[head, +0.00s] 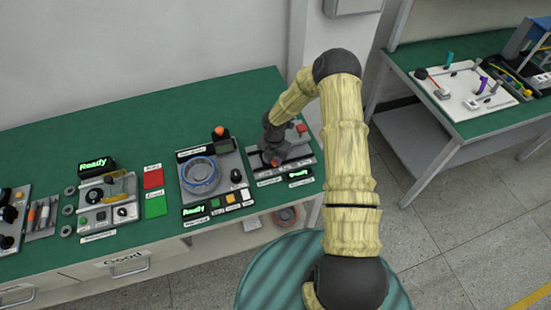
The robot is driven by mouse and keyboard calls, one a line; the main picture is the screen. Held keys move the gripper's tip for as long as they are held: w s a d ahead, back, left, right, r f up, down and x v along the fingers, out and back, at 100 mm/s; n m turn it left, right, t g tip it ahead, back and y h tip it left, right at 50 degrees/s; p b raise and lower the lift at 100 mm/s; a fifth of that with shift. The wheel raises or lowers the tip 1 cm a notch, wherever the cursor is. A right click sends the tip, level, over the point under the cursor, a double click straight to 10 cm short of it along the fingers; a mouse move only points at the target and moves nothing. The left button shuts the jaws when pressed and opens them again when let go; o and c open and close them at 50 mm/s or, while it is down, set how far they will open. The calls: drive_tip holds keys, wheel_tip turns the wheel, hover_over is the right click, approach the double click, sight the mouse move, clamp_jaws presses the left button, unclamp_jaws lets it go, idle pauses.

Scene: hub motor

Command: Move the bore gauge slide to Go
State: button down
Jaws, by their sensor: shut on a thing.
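The bore gauge (302,152) is a grey unit at the right end of the green bench, with a dark front strip, a red block at its back right and a lit green display. My gripper (272,156) reaches down over its left part and is shut on the bore gauge slide, of which a small orange-red bit (275,163) shows at the fingertips. The arm and gripper hide much of the slide and its track. The Go marking is too small to read.
Left of the gauge stands a grey station with a blue-rimmed ring (201,175) and an orange-topped post (219,133). Red (153,178) and green (156,206) mats lie further left. A second green bench (460,58) stands at right, across a floor gap.

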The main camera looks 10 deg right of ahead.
drive_tip(key=c, duration=1.2)
unclamp_jaws()
drive_tip(key=shift+d, duration=0.1)
drive_tip(key=shift+o, duration=0.2)
wheel_tip(320, 180, up, 18)
drive_tip(key=b, duration=0.3)
drive_tip(key=shift+f, duration=0.25)
